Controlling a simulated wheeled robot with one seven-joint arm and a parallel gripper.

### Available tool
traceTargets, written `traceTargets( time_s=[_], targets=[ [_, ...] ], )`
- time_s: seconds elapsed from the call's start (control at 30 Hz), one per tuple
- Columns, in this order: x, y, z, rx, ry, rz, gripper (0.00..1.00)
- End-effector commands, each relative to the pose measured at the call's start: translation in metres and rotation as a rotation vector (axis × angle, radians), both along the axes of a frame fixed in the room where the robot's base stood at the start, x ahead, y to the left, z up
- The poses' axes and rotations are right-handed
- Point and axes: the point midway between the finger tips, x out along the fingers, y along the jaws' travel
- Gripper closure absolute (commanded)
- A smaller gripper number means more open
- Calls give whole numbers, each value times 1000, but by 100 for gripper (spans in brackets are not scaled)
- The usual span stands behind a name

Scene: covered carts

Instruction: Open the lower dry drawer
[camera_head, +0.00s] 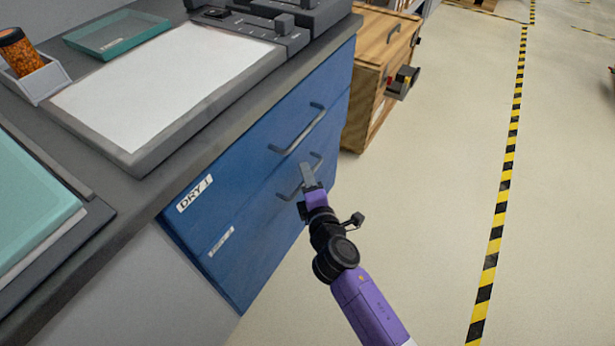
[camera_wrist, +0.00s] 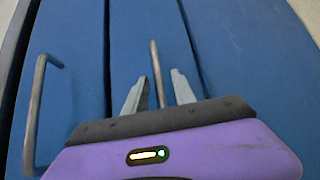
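The blue cabinet holds an upper drawer marked "DRY 1" (camera_head: 230,165) and a lower drawer (camera_head: 245,232) with a smaller, unreadable label. Both fronts look flush and closed. The upper drawer's grey handle (camera_head: 297,130) also shows at the left of the wrist view (camera_wrist: 32,115). My gripper (camera_head: 306,168) is at the lower drawer's handle (camera_head: 284,196), partly covering it. In the wrist view my gripper (camera_wrist: 158,78) is open, with one finger on each side of the lower handle's bar (camera_wrist: 154,62). A gap shows beside each fingertip; contact cannot be seen.
The grey worktop (camera_head: 105,225) above carries a white-topped tray (camera_head: 165,85), a teal tray (camera_head: 115,35) and a jar (camera_head: 20,52) in a holder. A wooden cabinet (camera_head: 375,60) stands beyond the blue one.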

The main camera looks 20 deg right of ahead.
Motion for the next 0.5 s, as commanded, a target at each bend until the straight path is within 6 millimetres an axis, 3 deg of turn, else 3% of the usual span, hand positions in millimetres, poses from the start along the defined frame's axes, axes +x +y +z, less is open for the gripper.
traceTargets(
  time_s=[0.23,0.4,0.5],
  targets=[
    [1,0,0,1,-1,0,70],
    [1,0,0,1,0,0,100],
    [1,0,0,1,0,0,100]
  ],
)
